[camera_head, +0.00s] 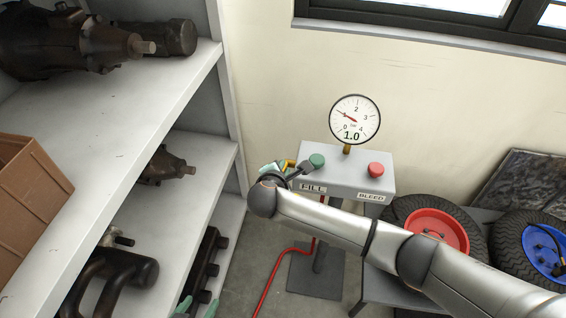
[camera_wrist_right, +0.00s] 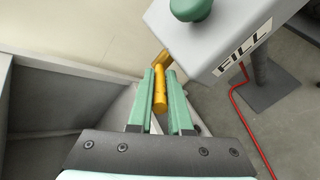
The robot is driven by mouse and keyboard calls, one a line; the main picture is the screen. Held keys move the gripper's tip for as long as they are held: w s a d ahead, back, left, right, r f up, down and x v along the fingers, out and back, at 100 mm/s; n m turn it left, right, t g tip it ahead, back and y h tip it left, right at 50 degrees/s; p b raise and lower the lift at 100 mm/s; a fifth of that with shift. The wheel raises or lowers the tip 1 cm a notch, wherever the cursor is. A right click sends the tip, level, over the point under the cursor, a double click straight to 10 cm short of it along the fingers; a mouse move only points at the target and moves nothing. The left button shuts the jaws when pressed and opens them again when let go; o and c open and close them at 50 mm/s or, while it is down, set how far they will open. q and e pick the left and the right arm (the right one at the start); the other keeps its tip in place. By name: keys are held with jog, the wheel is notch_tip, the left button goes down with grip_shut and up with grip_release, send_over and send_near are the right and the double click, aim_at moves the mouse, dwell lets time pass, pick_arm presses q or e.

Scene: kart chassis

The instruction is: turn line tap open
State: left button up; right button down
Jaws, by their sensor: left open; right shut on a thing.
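The line tap is a yellow lever (camera_wrist_right: 160,92) on the left side of the grey box, seen in the right wrist view. It also shows as a small yellow piece (camera_head: 290,164) in the head view, mostly hidden by my arm. My right gripper (camera_wrist_right: 163,88) has its green fingers on either side of the lever and is shut on it. In the head view the right gripper (camera_head: 275,168) is beside the box's left end. My left gripper (camera_head: 197,305) is open at the bottom edge, with only its green fingertips showing.
A red hose (camera_head: 275,270) runs below. A shelf (camera_head: 190,90) stands left. Tyres with red (camera_head: 437,232) and blue (camera_head: 527,245) rims lie right.

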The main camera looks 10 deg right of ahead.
jog(key=shift+s+a+f, duration=0.1)
jog(key=shift+a, duration=0.05)
dwell(0.3)
jog(key=c, duration=1.1)
grip_release()
jog(key=p+v, duration=0.2)
jog(key=v, duration=1)
jog(key=shift+s+r, duration=0.1)
jog(key=shift+r, duration=0.25)
jog(key=shift+c, duration=0.2)
